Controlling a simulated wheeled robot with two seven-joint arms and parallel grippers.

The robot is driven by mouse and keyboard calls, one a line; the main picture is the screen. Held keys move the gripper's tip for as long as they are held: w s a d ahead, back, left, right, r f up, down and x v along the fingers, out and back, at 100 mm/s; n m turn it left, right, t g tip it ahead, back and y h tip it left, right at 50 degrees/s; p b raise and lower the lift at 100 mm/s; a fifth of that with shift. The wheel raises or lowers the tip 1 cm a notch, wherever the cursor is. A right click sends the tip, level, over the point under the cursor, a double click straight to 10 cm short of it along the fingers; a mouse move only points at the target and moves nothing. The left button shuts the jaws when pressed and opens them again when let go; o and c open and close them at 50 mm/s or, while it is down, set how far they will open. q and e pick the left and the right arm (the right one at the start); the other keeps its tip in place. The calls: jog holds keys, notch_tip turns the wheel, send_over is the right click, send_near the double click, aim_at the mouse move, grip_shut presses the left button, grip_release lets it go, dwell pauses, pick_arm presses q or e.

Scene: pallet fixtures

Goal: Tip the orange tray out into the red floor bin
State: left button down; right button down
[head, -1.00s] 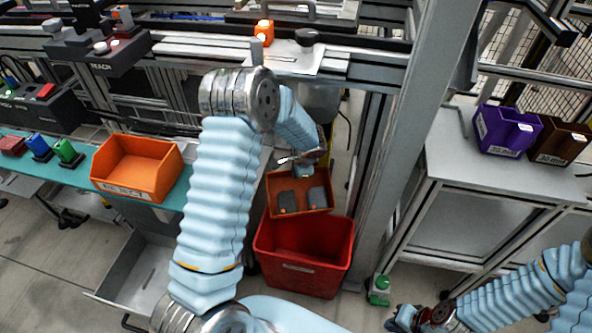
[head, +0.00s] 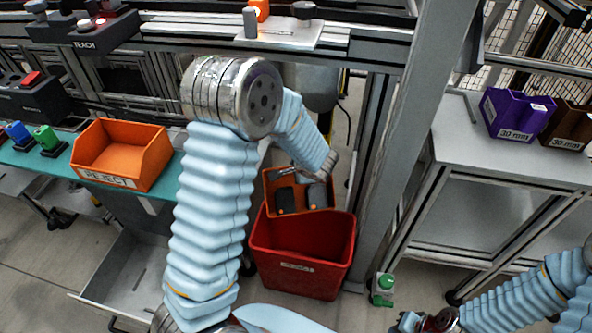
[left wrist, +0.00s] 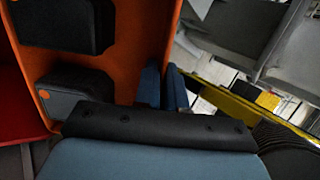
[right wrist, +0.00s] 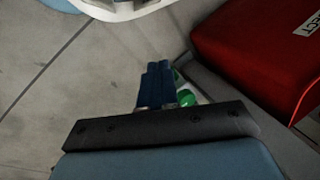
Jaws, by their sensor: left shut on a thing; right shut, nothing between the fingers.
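An orange tray (head: 273,184) hangs tilted just above and behind the red floor bin (head: 300,275). Two dark grey blocks (head: 286,201) with orange spots lie inside the tray; they also show in the left wrist view (left wrist: 75,97). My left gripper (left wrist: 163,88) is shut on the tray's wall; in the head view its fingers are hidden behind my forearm. The bin's red side shows at the left of the left wrist view (left wrist: 14,105). Its inside looks empty where visible. My right gripper (right wrist: 155,85) is shut and empty, low to the right of the bin.
Another orange bin (head: 122,150), labelled REJECT, stands on the teal bench at left. A green-capped bottle (head: 382,290) stands on the floor right of the red bin. A grey upright post (head: 393,150) rises close right of the tray. Purple (head: 515,115) and brown bins sit on the right-hand table.

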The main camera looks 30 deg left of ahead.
pick_arm(q)
jog(key=shift+s+d+r+t+y+b, duration=0.2)
jog(key=shift+s+d+t+y+b, duration=0.35)
jog(key=shift+b, duration=1)
jog(key=s+d+f+n+t+y+b, duration=0.2)
jog(key=s+d+t+y+b, duration=0.9)
jog(key=s+b, duration=0.3)
jog(key=shift+s+n+y, duration=0.3)
jog(key=shift+s+y, duration=0.05)
jog(key=shift+s, duration=0.25)
jog(key=shift+f+t, duration=0.1)
jog(key=shift+t, duration=0.15)
dwell(1.0)
